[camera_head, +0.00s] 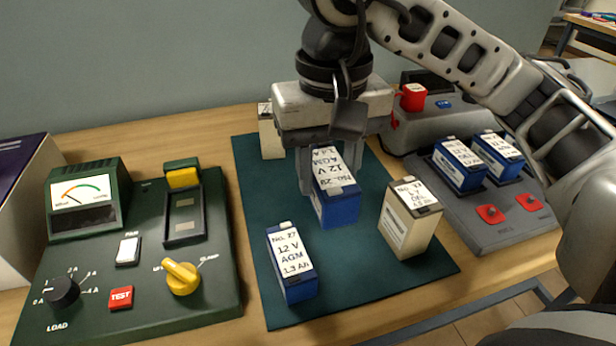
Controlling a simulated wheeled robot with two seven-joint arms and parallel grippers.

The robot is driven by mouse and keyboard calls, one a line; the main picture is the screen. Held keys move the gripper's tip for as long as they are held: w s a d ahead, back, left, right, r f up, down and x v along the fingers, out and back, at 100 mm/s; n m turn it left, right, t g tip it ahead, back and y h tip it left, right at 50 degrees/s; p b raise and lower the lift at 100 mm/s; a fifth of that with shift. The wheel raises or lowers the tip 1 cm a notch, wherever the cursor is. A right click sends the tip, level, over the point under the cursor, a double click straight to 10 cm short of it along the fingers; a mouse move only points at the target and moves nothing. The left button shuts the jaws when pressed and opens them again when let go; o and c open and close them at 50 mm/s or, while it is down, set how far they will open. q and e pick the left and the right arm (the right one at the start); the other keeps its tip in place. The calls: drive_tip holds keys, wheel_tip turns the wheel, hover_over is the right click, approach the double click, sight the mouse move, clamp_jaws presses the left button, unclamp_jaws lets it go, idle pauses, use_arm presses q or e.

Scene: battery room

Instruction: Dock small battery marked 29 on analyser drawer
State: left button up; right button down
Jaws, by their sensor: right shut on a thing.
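My right gripper (328,160) is shut on a blue battery with a white label (337,205), whose number looks like 29. The battery is upright over the dark green mat (365,288); I cannot tell whether it touches the mat. The green analyser (210,292) stands at the left with a dial meter, a red TEST button and a yellow knob. Its narrow drawer (183,232) is empty, with a yellow block (183,178) at its far end. My left gripper is not in view.
On the mat stand a blue battery marked 27 (292,265), a cream battery (409,218) to the right, and another cream battery (270,138) behind. A grey charger (490,232) at the right holds two blue batteries (459,163). A box (22,215) stands at far left.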

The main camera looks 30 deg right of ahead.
drive_tip(key=w+d+f, duration=0.1)
drive_tip(key=w+f, duration=0.1)
drive_tip(key=w+d+f, duration=0.1)
drive_tip(key=w+f, duration=0.1)
drive_tip(key=w, duration=0.1)
drive_tip(key=w+d+f, duration=0.1)
drive_tip(key=w+f, duration=0.1)
drive_tip(key=w, duration=0.1)
drive_tip(key=shift+w+f, duration=0.2)
drive_tip(key=shift+f, duration=0.15)
drive_tip(key=shift+w+d+f, duration=0.1)
drive_tip(key=shift+w+f, duration=0.4)
drive_tip(key=shift+f, duration=0.1)
drive_tip(key=shift+w+f, duration=0.15)
drive_tip(key=shift+f, duration=1.55)
drive_tip(key=shift+f, duration=0.15)
drive_tip(key=c, duration=1.3)
unclamp_jaws()
drive_tip(key=shift+f, duration=0.1)
drive_tip(key=o, duration=0.4)
drive_tip(key=shift+o, duration=0.2)
